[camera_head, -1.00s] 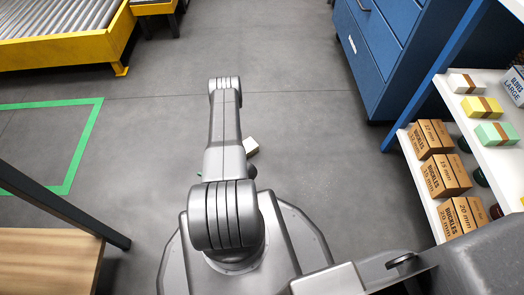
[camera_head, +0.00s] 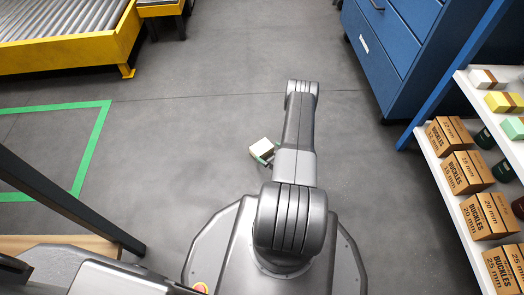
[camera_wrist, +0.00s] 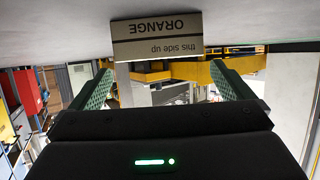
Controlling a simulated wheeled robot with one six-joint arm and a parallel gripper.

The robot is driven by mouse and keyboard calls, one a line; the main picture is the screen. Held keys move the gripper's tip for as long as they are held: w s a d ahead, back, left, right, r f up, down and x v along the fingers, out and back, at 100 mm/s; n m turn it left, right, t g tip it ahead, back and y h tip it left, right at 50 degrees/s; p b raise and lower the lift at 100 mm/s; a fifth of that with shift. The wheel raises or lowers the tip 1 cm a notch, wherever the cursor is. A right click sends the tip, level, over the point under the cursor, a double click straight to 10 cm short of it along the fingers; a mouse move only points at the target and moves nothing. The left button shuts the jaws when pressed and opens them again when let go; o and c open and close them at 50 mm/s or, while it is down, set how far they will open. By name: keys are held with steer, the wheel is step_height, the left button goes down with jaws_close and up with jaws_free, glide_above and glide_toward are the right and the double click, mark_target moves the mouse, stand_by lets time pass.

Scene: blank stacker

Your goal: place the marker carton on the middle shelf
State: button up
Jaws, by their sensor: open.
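A small carton with a pale top (camera_head: 262,147) stands on the grey floor in the head view, just left of my arm. In the wrist view its brown and pale face (camera_wrist: 157,37) reads "ORANGE" and "this side up", inverted in the picture. My gripper (camera_wrist: 160,70) is open, with a green finger on each side and nothing between them. The carton is just beyond the fingertips, roughly centred between them. In the head view a bit of green finger shows beside the carton; my arm hides most of the gripper.
A white shelf unit with blue posts (camera_head: 431,160) stands at the right, holding BUCKLES boxes (camera_head: 466,172) and small coloured cartons (camera_head: 500,102). A blue drawer cabinet (camera_head: 395,50) is behind it. A yellow roller conveyor (camera_head: 65,60) is back left. Open floor surrounds the carton.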

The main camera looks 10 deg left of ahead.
steer(key=b+x, duration=0.2)
steer(key=x, duration=0.3)
steer(key=shift+f+b, duration=0.1)
steer(key=shift+b, duration=0.2)
steer(key=c, duration=0.9)
steer(key=shift+o, duration=0.2)
step_height(320, 180, up, 10)
steer(key=p, duration=0.5)
step_height(320, 180, up, 14)
steer(key=m+t+h, duration=0.3)
steer(key=m+h, duration=0.1)
glide_above(263, 148)
steer(key=w+d, duration=0.7)
steer(key=w, duration=0.1)
steer(key=d+r+m+t+h, duration=0.1)
steer(key=d+r+m+h, duration=0.25)
steer(key=r, duration=0.45)
steer(key=s+d+r+m+h+p, duration=0.1)
steer(key=s+r+p, duration=0.3)
steer(key=r+p, duration=0.7)
steer(key=s+d+r+h+p, duration=0.1)
steer(key=s+r+p, duration=0.3)
steer(key=r+p, duration=0.8)
steer(key=s+d+r+m+t+h+p, duration=0.1)
steer(key=s+d+r+p, duration=0.2)
steer(key=r+p, duration=0.8)
step_height(263, 148, up, 6)
steer(key=shift+s+d+r+m+p, duration=0.15)
steer(key=shift+s+d+m+p, duration=0.05)
steer(key=shift+s+m+p, duration=0.25)
